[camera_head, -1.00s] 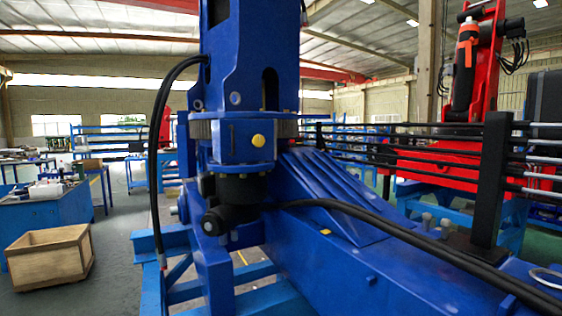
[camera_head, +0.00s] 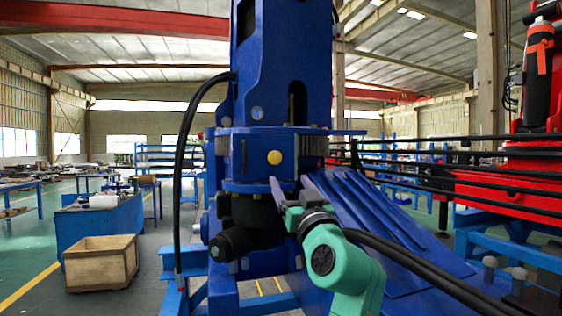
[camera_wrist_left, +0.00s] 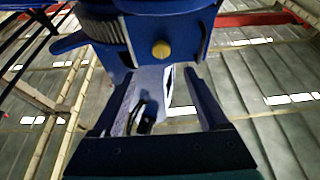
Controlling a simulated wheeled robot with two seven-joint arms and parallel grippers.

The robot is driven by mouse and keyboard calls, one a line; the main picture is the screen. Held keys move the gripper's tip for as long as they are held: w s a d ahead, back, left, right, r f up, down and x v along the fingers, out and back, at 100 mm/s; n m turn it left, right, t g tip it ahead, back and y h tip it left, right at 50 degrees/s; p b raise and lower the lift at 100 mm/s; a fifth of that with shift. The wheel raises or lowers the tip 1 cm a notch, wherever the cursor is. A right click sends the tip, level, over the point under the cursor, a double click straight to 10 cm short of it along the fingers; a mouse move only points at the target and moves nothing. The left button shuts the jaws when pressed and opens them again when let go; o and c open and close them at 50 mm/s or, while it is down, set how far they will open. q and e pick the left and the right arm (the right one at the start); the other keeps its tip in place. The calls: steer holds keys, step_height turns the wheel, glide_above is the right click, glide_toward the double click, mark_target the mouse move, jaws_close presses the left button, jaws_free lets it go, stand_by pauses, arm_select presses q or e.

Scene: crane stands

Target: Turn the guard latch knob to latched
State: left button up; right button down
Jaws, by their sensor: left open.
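A small round yellow knob (camera_head: 274,157), which I take for the guard latch knob, sits on the front of the blue crane housing (camera_head: 236,158). In the left wrist view the knob (camera_wrist_left: 160,49) shows above and between my fingertips, apart from them. Whether it stands latched cannot be read. My left gripper (camera_head: 289,182) is open and empty, just below and slightly right of the knob in the head view. In the left wrist view its two fingers (camera_wrist_left: 160,76) spread wide and point up at the housing. My right gripper is not in view.
A black hose (camera_head: 187,150) loops down the housing's left side. Another dark hose (camera_head: 425,275) runs behind my left wrist to the lower right. Blue ribbed plates (camera_head: 375,215) slope away at right. A wooden crate (camera_head: 102,265) stands on the floor at left.

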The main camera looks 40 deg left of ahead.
mark_target(276, 159)
arm_select(q)
steer(key=p+x, duration=0.4)
steer(key=x, duration=0.8)
steer(key=shift+s+a, duration=0.1)
steer(key=shift+a, duration=0.1)
steer(key=shift+f, duration=0.1)
jaws_close()
